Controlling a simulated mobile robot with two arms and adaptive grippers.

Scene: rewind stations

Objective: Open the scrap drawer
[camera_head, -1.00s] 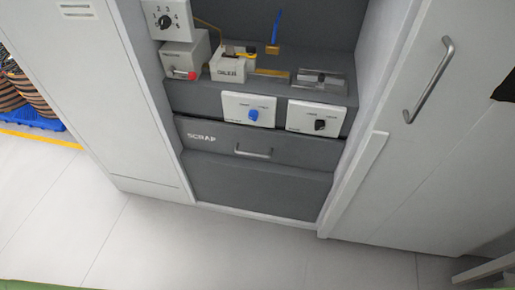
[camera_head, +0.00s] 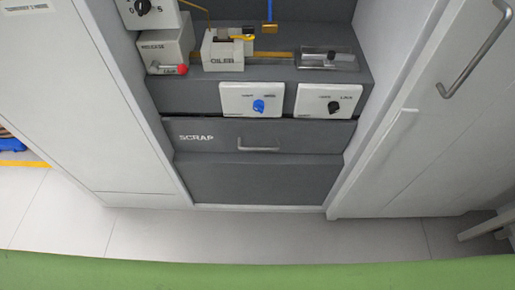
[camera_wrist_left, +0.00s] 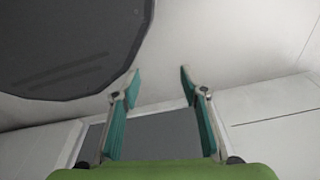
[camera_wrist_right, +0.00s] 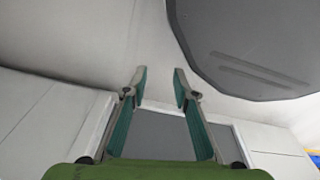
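The scrap drawer (camera_head: 215,137) is a dark grey front marked SCRAP in the head view, below two white switch plates. It looks shut, flush with the cabinet. Its handle (camera_head: 258,148) is a small light metal bar at the middle of the front. My left gripper (camera_wrist_left: 160,72) shows in the left wrist view with its two teal-lined fingers apart and nothing between them. My right gripper (camera_wrist_right: 160,75) shows in the right wrist view, also with fingers apart and empty. Neither gripper is in the head view, and both are away from the handle.
Above the drawer are a plate with a blue knob (camera_head: 258,105), a plate with a black knob (camera_head: 332,107), the oiler (camera_head: 223,58) and a release box with a red-tipped lever (camera_head: 182,70). A white door with a handle (camera_head: 476,56) stands at right. The floor in front is clear.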

